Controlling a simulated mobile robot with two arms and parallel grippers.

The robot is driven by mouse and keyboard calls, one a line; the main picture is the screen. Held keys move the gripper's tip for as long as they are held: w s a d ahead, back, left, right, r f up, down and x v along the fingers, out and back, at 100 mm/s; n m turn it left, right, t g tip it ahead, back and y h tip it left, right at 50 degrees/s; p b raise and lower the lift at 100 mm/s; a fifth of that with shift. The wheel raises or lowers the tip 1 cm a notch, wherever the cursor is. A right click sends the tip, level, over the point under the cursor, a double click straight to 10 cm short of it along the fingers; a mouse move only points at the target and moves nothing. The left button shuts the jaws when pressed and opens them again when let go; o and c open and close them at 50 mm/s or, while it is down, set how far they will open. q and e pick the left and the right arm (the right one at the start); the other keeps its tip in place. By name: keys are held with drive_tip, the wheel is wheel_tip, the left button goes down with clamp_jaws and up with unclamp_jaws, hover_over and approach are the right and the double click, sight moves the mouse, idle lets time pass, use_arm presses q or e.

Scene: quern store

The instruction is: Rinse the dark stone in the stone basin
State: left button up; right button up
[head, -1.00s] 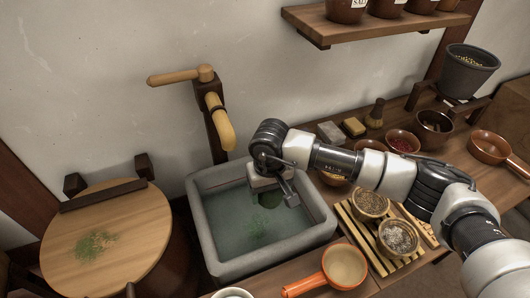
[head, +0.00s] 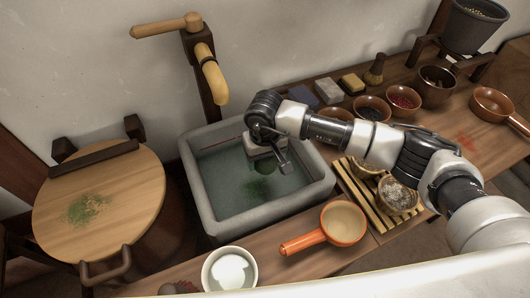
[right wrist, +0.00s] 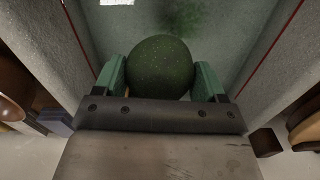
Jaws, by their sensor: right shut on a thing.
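The stone basin (head: 212,226) is a grey, square trough holding greenish water (head: 225,185), with a green speckled patch showing in the water. My right gripper (head: 265,168) is over the basin, inside its walls. In the right wrist view, the dark stone (right wrist: 160,68) is round, dark green and speckled. It sits between the two green finger pads of my right gripper (right wrist: 160,82), which is shut on it. In the head view the stone (head: 262,188) is mostly hidden under the gripper. I cannot tell how deep it is in the water. My left gripper is out of view.
A wooden spout (head: 212,80) with a handle stands behind the basin. A round wooden lid (head: 130,190) with green crumbs is at left. An orange pan (head: 343,222), a white bowl (head: 229,270) and a slatted rack (head: 362,192) with bowls stand close by.

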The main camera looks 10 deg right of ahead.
drive_tip(key=b, duration=0.2)
hover_over(265, 185)
wheel_tip(265, 185, down, 4)
drive_tip(key=shift+f, duration=0.25)
drive_tip(key=shift+f+b, duration=1.2)
drive_tip(key=shift+f, duration=1.25)
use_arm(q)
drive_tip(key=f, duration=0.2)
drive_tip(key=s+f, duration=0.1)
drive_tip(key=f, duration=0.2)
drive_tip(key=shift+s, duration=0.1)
use_arm(e)
drive_tip(key=shift+f, duration=0.2)
drive_tip(key=shift+s+f, duration=0.1)
drive_tip(key=shift+f, duration=0.15)
drive_tip(key=shift+r+p, duration=0.45)
drive_tip(key=shift+r, duration=0.5)
drive_tip(key=shift+r+p, duration=1.95)
drive_tip(key=shift+r, duration=2.6)
drive_tip(key=shift+r+p, duration=0.9)
drive_tip(key=shift+r, duration=1.45)
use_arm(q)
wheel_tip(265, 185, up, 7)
use_arm(e)
drive_tip(key=shift+r, duration=0.1)
